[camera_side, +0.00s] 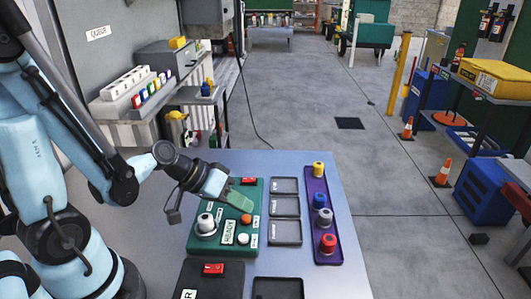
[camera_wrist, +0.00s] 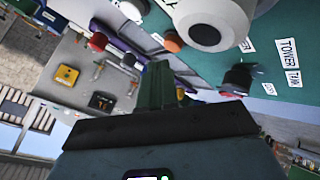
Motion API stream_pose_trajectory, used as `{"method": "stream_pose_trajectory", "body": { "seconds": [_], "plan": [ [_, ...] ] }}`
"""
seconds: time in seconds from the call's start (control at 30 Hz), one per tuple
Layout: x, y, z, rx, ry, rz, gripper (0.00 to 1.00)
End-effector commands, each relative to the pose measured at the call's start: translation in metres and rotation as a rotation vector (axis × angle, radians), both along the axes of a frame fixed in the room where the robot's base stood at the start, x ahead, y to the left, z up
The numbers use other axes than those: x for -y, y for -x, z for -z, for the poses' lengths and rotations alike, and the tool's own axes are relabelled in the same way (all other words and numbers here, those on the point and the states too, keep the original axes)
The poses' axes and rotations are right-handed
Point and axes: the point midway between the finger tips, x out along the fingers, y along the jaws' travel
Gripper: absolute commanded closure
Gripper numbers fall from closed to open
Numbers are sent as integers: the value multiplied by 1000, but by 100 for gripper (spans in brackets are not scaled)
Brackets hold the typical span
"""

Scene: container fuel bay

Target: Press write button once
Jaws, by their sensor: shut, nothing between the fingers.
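A green control panel (camera_side: 197,240) lies on the grey table. It bears a large white knob (camera_side: 206,223), an orange button (camera_side: 246,219), a white button (camera_side: 243,238) and a red switch (camera_side: 248,181). I cannot read a "write" label on any of them. My gripper (camera_side: 243,204) is shut and empty, its green fingers over the upper right of the panel, close to the orange button; I cannot tell whether they touch it. The wrist view shows the fingers (camera_wrist: 160,78), the white knob (camera_wrist: 208,22) and an orange button (camera_wrist: 172,42).
Three shallow dark trays (camera_side: 285,206) lie right of the panel. Beyond them a purple tray (camera_side: 325,258) holds several coloured knobs. A dark panel with a red switch (camera_side: 213,268) lies at the front. A cluttered shelf (camera_side: 130,103) stands at the left.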

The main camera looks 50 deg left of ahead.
Motion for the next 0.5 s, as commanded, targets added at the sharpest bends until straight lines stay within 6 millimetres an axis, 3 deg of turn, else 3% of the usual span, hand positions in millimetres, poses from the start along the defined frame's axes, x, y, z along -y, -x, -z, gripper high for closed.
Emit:
{"method": "stream_pose_trajectory", "body": {
  "seconds": [0.5],
  "plan": [
    [0,0,-7,0,0,0,100]
  ]
}}
